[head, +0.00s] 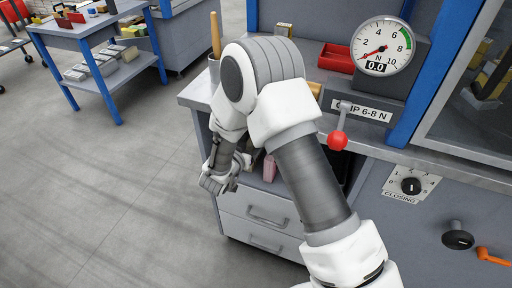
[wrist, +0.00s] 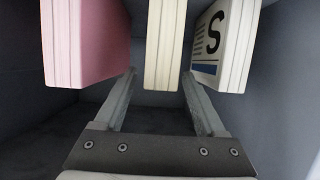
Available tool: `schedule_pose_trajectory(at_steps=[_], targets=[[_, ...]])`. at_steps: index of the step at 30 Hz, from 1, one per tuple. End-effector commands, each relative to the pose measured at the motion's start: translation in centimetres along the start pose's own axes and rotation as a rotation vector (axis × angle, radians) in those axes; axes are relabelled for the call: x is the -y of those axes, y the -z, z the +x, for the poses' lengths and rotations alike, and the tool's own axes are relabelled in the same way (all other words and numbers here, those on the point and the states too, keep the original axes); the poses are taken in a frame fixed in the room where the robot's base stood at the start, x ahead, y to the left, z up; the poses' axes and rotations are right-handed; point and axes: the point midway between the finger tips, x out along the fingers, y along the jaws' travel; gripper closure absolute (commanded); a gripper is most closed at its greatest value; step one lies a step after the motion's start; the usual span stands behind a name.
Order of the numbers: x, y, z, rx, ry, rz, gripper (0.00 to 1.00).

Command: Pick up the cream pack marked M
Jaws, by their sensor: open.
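In the wrist view a narrow cream pack (wrist: 164,45) stands on edge in the middle, its end toward me. No letter shows on the side I see. My gripper (wrist: 158,76) is open, its two fingers pointing at the cream pack, one toward each side of it. I see nothing held, and I cannot tell whether the fingertips touch the pack. In the head view my arm covers most of the spot and the cream pack cannot be made out.
A pink pack (wrist: 85,45) stands left of the cream one and a white pack marked S (wrist: 222,45) stands right, with narrow gaps. Grey compartment walls (wrist: 285,95) close in. In the head view are drawers (head: 262,207), a dial (head: 380,47) and a red-knobbed lever (head: 338,140).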

Motion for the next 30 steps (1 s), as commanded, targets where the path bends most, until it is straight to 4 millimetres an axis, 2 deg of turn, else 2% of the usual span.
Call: schedule_pose_trajectory(at_steps=[6,9,16,28,30], targets=[[-0.2,0.0,3.4,-0.001,-0.004,0.003,0.28],[-0.1,0.1,4.4,0.000,-0.003,0.001,0.28],[-0.1,0.3,4.5,0.000,-0.001,0.001,0.28],[-0.1,0.3,4.5,0.000,-0.001,0.001,0.99],[-0.1,0.3,4.5,0.000,-0.001,0.001,1.00]])
